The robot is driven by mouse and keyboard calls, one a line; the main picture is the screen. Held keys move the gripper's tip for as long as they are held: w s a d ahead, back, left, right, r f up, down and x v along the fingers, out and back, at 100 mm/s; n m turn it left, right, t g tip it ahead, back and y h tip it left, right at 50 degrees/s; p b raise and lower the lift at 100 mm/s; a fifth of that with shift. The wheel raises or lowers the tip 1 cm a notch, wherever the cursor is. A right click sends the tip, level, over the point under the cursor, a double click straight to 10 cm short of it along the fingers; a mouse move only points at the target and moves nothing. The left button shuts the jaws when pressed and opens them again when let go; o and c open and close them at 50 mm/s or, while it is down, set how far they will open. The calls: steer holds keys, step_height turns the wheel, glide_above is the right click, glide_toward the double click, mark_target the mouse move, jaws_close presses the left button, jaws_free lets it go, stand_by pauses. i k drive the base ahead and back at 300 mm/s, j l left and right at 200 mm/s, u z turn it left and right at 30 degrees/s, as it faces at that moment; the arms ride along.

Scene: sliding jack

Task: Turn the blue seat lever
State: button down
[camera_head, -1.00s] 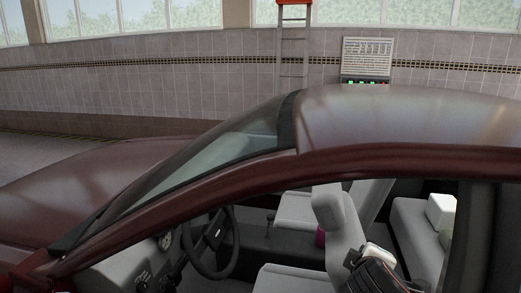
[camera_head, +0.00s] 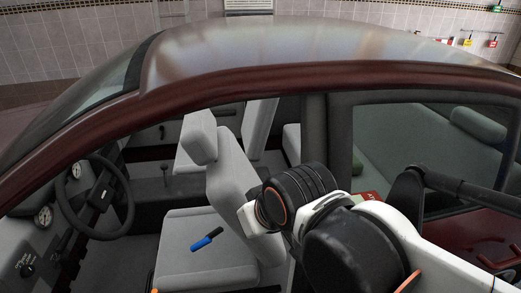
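My gripper is not visible in this view.
The dark red car's roof rail (camera_head: 270,85) arches over the opening. A door pillar (camera_head: 328,135) stands behind my arm. The steering wheel (camera_head: 92,197) is at the left.

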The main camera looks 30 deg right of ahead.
mark_target(208, 239)
steer(key=k+l, duration=0.15)
steer(key=l, duration=0.25)
steer(key=k+l+z, duration=0.1)
steer(key=l, duration=0.25)
steer(key=k+l, duration=0.15)
steer(key=l, duration=0.25)
steer(key=k+l+z, duration=0.1)
steer(key=l, duration=0.3)
